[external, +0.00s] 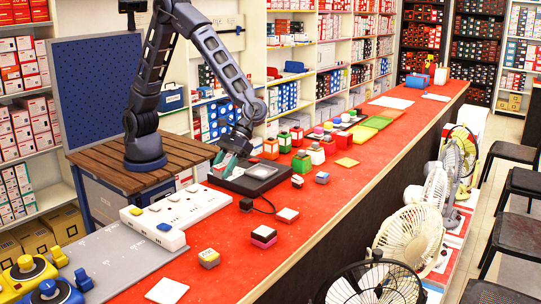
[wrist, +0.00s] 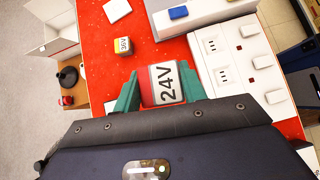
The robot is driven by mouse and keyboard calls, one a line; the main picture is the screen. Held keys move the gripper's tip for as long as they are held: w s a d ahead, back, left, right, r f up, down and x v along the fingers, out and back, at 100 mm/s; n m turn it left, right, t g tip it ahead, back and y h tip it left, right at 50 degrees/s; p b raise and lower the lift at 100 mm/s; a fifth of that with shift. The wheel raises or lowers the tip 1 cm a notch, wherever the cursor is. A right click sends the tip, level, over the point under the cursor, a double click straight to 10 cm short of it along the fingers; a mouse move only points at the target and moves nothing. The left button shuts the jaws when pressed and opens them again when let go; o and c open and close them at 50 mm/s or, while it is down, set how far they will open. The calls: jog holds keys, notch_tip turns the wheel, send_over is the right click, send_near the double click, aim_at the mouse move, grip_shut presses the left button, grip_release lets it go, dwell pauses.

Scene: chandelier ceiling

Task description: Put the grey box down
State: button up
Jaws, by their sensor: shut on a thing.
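A grey box with a red side and "24V" printed on it (wrist: 165,84) is between the green fingers of my gripper (wrist: 162,90) in the wrist view. The fingers are shut on it from both sides. In the external view my gripper (external: 228,160) is low over the red counter (external: 225,235), by the black device with a grey plate (external: 262,171). The held box is hard to make out there. I cannot tell whether its underside touches anything.
A long white socket strip (external: 178,212) lies left of my gripper; it also shows in the wrist view (wrist: 240,62). A small grey-yellow box (external: 209,258) and a pink-black block (external: 263,237) stand nearer the front. Several small boxes line the counter behind. Red surface between them is bare.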

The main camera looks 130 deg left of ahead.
jog(key=shift+r, duration=0.5)
jog(key=shift+w+d+r, duration=0.1)
jog(key=shift+d+r, duration=0.1)
jog(key=w+d, duration=0.4)
jog(key=d, duration=0.4)
jog(key=w+d, duration=0.3)
jog(key=d, duration=0.5)
jog(key=n+t, duration=0.1)
send_over(158, 298)
jog(key=a, duration=0.3)
notch_tip(158, 298, down, 19)
jog(key=shift+a+r, duration=0.1)
jog(key=shift+r, duration=0.05)
jog(key=o, duration=1)
